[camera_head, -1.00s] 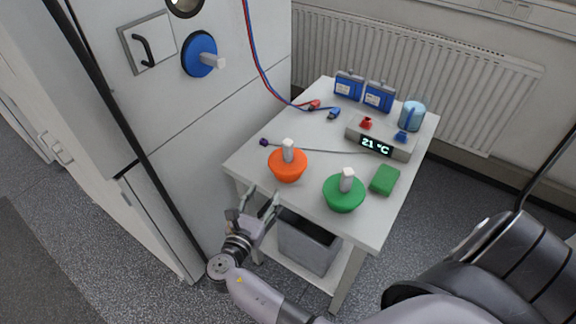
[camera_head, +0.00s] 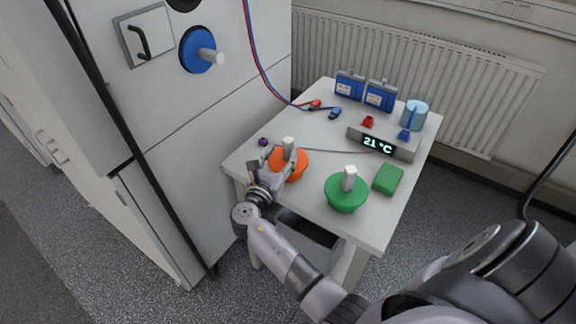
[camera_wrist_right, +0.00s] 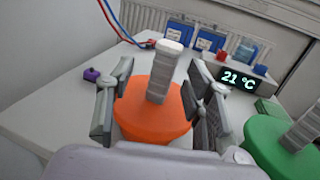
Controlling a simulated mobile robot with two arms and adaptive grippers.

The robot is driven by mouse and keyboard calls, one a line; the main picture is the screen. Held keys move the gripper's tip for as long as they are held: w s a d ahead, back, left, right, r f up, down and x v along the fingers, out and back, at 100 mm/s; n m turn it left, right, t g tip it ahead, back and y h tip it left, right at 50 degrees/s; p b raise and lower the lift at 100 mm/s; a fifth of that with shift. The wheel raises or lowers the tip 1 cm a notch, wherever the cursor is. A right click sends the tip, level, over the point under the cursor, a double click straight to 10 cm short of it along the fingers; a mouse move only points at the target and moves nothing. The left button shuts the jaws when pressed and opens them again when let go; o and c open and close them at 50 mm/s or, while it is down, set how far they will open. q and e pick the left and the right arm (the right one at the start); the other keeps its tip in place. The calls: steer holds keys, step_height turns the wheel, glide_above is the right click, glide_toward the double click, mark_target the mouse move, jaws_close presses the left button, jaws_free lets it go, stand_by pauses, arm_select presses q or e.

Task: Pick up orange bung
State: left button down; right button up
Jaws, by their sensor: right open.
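The orange bung (camera_head: 294,166) stands on the near left part of the white table, its pale grey handle upright. In the right wrist view the orange bung (camera_wrist_right: 150,119) sits between the two fingers of my right gripper (camera_wrist_right: 158,100), with the handle rising between them. The fingers are open and spread on either side of it; whether they touch it cannot be told. In the head view my right gripper (camera_head: 279,163) is at the bung's left near side and partly covers it. My left gripper is not in view.
A green bung (camera_head: 346,195) stands close to the right, near the table's (camera_head: 246,159) front edge. A green block (camera_head: 388,179) and a display box (camera_head: 397,149) lie behind it. A dark purple plug (camera_head: 263,142) lies to the left. A grey bin (camera_head: 305,236) is below.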

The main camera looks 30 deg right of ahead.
mark_target(286, 151)
steer(key=d, duration=0.1)
steer(key=w+d+b, duration=0.1)
steer(key=d+f, duration=0.1)
steer(key=shift+w+d+b, duration=0.25)
steer(key=shift+w+b, duration=0.15)
steer(key=shift+w+d, duration=0.2)
steer(key=shift+r, duration=0.1)
steer(key=shift+c, duration=0.4)
jaws_close()
steer(key=shift+r, duration=0.1)
